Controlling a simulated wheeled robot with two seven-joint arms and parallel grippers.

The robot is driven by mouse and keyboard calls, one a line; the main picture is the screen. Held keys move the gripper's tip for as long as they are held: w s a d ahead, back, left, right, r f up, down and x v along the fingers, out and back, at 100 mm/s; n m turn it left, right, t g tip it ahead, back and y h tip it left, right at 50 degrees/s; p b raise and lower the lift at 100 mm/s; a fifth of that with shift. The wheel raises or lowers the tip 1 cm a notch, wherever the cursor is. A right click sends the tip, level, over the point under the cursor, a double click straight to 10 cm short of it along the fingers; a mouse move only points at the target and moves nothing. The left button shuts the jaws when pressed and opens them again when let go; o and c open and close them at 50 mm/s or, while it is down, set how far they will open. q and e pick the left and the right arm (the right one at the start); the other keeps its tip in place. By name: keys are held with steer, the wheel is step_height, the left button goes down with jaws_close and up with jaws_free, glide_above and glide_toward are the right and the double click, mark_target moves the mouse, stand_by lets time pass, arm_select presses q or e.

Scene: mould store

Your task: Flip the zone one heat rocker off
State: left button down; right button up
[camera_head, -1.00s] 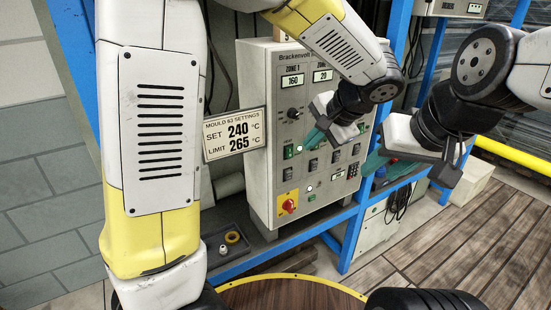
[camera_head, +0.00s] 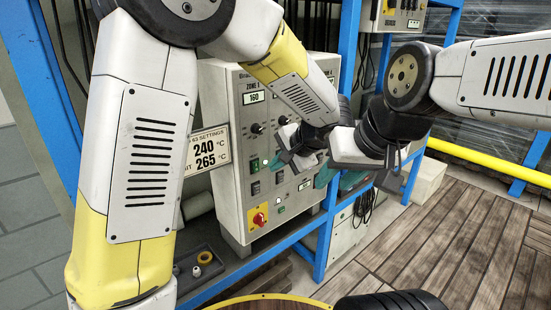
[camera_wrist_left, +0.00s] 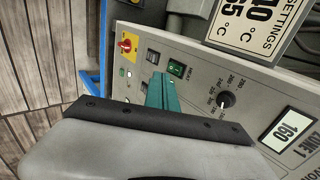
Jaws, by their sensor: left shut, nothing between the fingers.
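The grey control panel (camera_head: 270,112) stands behind my arms. Its Zone 1 display (camera_head: 254,97) reads 160. A green rocker (camera_head: 254,167) sits low in the Zone 1 column. In the left wrist view the green rocker (camera_wrist_left: 176,68) shows clearly, next to a dark rocker (camera_wrist_left: 152,56); its small label is hard to read. My left gripper (camera_head: 277,161) is shut and empty, just right of the green rocker in the head view. Its teal fingertips (camera_wrist_left: 162,90) appear close beside the rocker; contact cannot be told. My right gripper (camera_head: 322,177) is at the panel's right; its opening is unclear.
A red rotary knob on yellow (camera_head: 259,219) is low on the panel. A settings sign (camera_head: 208,156) reading 240 and 265 stands at its left. The Zone 1 dial (camera_wrist_left: 227,99) is near my left fingers. Blue frame posts (camera_head: 341,90) flank the panel.

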mark_target(255, 169)
arm_select(q)
steer(key=shift+w+a+r+x, duration=0.15)
steer(key=shift+w+r+x, duration=0.05)
steer(key=shift+x, duration=1.3)
steer(key=shift+w+a+r+x, duration=0.15)
steer(key=shift+r+x, duration=0.1)
steer(key=shift+x, duration=1.3)
steer(key=shift+w+a+r+x, duration=0.1)
steer(key=shift+w+r+x, duration=0.1)
steer(key=shift+x, duration=1.3)
steer(key=shift+w+a+f, duration=0.1)
steer(key=shift+f, duration=0.05)
steer(key=shift+r, duration=0.85)
